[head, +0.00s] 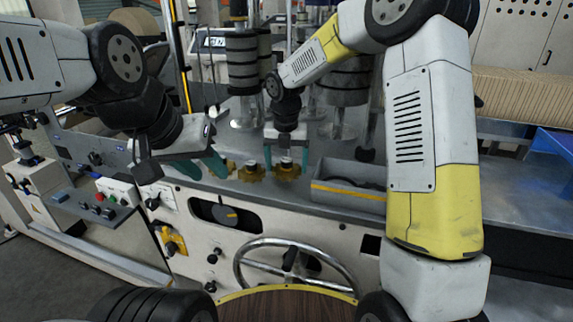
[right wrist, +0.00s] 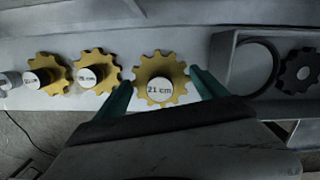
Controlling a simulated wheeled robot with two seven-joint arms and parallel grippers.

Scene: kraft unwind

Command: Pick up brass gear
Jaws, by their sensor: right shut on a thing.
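A brass gear (right wrist: 160,69) with a white hub marked 21 cm sits between the two teal fingers of my right gripper (right wrist: 161,88) in the right wrist view. In the head view the same gear (head: 287,172) is at the fingertips of my right gripper (head: 287,162), low over the grey ledge. The gripper is shut on it. Two more brass gears with white hubs, one nearer (right wrist: 97,72) and one farther left (right wrist: 48,73), stand in a row beside it. My left gripper (head: 209,172) has its teal fingers apart, with nothing seen between them, left of the gears.
A grey tray with a yellow stripe (head: 347,192) stands right of the gears. In the right wrist view it holds a dark ring (right wrist: 253,66) and a dark gear (right wrist: 299,72). A handwheel (head: 290,262) is on the machine front below. Dark rollers (head: 243,65) stand behind.

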